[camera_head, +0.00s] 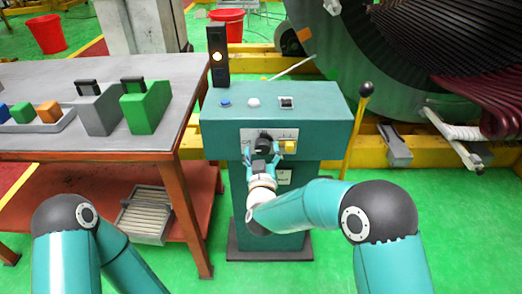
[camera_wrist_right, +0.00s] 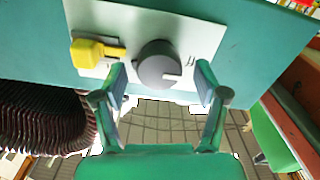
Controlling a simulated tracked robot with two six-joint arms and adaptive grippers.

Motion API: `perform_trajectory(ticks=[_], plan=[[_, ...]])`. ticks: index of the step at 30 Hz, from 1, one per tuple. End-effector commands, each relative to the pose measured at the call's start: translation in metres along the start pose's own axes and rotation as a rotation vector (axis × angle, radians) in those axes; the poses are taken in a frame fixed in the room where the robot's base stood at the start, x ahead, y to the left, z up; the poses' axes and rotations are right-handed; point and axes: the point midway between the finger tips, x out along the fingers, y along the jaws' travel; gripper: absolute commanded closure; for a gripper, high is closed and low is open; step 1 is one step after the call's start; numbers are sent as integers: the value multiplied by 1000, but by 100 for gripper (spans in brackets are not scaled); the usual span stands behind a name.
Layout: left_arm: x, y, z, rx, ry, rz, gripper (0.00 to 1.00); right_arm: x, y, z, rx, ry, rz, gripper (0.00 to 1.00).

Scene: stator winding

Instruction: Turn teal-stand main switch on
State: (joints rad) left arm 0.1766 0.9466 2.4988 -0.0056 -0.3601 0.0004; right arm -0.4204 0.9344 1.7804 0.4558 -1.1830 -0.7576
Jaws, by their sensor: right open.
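The teal stand (camera_head: 213,135) stands in the middle of the head view. Its front has a pale panel (camera_head: 246,133) with a round black rotary knob (camera_head: 264,141) and a yellow part (camera_head: 291,146) beside it. In the right wrist view the dark knob (camera_wrist_right: 158,64) shows close up, with the yellow part (camera_wrist_right: 95,51) to its left. My right gripper (camera_head: 263,152) is at the panel. In the wrist view its open fingers (camera_wrist_right: 161,82) stand on either side of the knob, with gaps showing. My left arm is at lower left; its gripper is out of frame.
The stand's top carries a blue button (camera_head: 225,103), a white button (camera_head: 253,102) and a small black switch (camera_head: 286,102). A black lamp post (camera_head: 217,70) with one lit lamp stands behind.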

Motion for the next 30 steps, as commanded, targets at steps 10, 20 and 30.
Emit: perform_trajectory(ticks=[10,20,30], plan=[[0,0,0,0,0,0,56,7,0,1,-1,-1,0,27],[0,0,0,0,0,0,56,6,1,0,0,0,1,74],[4,-1,0,0,0,0,56,6,-1,1,18,1,-3,87]])
